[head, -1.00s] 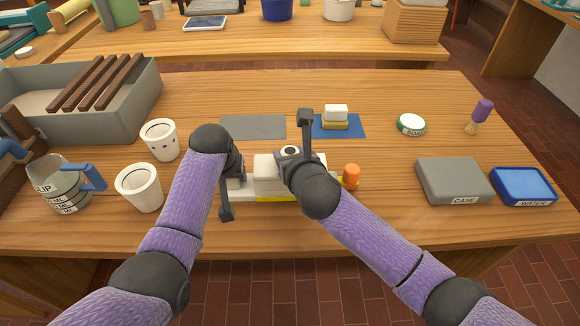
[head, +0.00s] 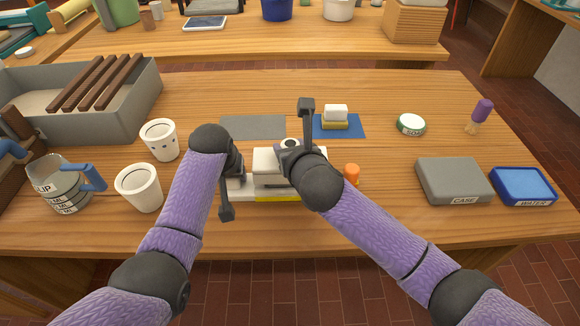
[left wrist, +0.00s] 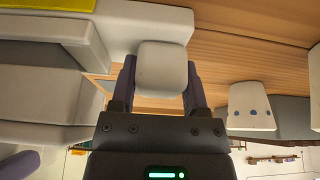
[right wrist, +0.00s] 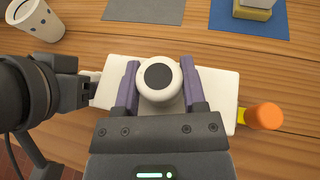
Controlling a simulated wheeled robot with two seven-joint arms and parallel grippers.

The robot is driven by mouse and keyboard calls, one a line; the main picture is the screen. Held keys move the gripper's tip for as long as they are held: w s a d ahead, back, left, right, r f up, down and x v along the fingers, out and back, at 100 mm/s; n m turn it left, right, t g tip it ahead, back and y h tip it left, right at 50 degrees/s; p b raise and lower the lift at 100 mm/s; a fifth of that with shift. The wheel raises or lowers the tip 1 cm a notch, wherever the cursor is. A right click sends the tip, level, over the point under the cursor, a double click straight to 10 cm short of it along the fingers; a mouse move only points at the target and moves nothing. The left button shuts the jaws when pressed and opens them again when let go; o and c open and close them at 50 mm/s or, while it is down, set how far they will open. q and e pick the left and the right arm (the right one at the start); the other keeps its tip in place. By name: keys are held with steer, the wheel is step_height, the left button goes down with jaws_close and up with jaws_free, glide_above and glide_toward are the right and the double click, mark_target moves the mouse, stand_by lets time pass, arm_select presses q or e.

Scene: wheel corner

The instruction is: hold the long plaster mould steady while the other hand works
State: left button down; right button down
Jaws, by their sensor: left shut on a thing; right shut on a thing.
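The long plaster mould is a white lower slab (head: 244,194) with a white upper block (head: 265,160) above it, at the middle of the table's front. A dark gap shows between them in the head view. My left gripper (left wrist: 160,90) is shut on a pale lug (left wrist: 162,68) at the slab's left end. My right gripper (right wrist: 160,95) is shut on a round white knob (right wrist: 160,78) with a dark top, above the upper block. The knob also shows in the head view (head: 289,144). My right arm hides the mould's right part.
An orange knob (head: 352,173) stands at the mould's right end. White cups (head: 139,188) and a jug (head: 62,184) stand at left. A grey case (head: 453,180) and blue water tray (head: 523,185) lie at right. Behind are a grey mat (head: 253,127) and blue mat (head: 351,127).

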steer(key=shift+r, duration=1.4)
steer(key=shift+r, duration=0.1)
steer(key=shift+r, duration=1.9)
arm_select(q)
jaws_free()
steer(key=v, duration=1.2)
